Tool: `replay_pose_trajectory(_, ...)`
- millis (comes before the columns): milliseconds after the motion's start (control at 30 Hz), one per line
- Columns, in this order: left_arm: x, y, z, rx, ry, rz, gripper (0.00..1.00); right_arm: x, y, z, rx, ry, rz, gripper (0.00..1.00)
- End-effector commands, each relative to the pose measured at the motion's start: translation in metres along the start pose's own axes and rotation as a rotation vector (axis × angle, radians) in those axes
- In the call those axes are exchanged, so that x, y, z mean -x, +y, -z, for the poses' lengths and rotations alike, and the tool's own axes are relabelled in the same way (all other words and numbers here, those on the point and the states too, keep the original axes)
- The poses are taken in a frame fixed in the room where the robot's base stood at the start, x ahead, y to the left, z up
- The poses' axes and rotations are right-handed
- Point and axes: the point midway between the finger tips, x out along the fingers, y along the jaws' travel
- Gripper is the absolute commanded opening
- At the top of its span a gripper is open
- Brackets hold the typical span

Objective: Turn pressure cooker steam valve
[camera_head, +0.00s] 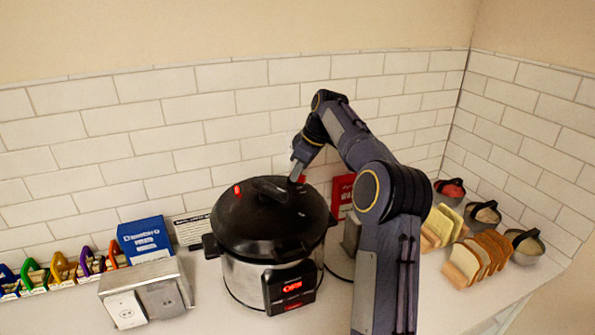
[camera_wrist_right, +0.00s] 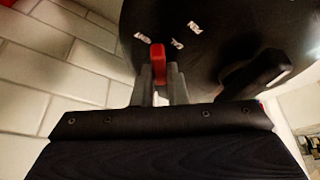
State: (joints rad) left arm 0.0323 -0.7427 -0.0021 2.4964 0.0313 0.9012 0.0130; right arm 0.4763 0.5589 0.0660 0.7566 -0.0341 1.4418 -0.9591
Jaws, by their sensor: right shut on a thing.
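The pressure cooker (camera_head: 263,278) stands on the counter against the tiled wall, with a black lid (camera_head: 255,215) closed on it and a lit red display on its front. My right gripper (camera_head: 299,173) reaches down to the back right of the lid. In the right wrist view, my right gripper (camera_wrist_right: 162,84) is shut on the red steam valve (camera_wrist_right: 158,62), with white marks on the lid just beyond it. The lid handle (camera_wrist_right: 258,74) is to the right there. In the head view the valve is mostly hidden by the gripper. My left gripper is in neither view.
Bread slices (camera_head: 478,258) and lidded bowls (camera_head: 525,246) are to the right. A red box (camera_head: 342,195) stands behind my right arm.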

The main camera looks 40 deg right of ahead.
Motion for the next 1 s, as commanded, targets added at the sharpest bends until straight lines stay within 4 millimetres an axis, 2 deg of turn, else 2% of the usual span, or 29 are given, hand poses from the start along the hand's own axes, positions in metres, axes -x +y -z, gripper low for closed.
replay_pose_trajectory(300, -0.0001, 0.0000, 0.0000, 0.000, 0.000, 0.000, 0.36, -0.0017, 0.0018, 0.0001, 0.092, -0.001, 0.041, 0.00)
replay_pose_trajectory(767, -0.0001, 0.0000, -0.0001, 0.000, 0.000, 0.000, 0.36, -0.0016, 0.0016, 0.0000, 0.106, -0.002, 0.047, 0.00)
replay_pose_trajectory(800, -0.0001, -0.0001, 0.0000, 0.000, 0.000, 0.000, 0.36, -0.0016, 0.0016, 0.0000, 0.106, -0.002, 0.047, 0.14)
replay_pose_trajectory(967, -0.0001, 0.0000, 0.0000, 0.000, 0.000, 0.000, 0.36, -0.0013, 0.0018, 0.0000, 0.105, -0.002, 0.046, 0.35)
replay_pose_trajectory(1000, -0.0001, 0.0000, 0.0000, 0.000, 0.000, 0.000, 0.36, -0.0012, 0.0018, 0.0001, 0.105, -0.002, 0.045, 0.35)
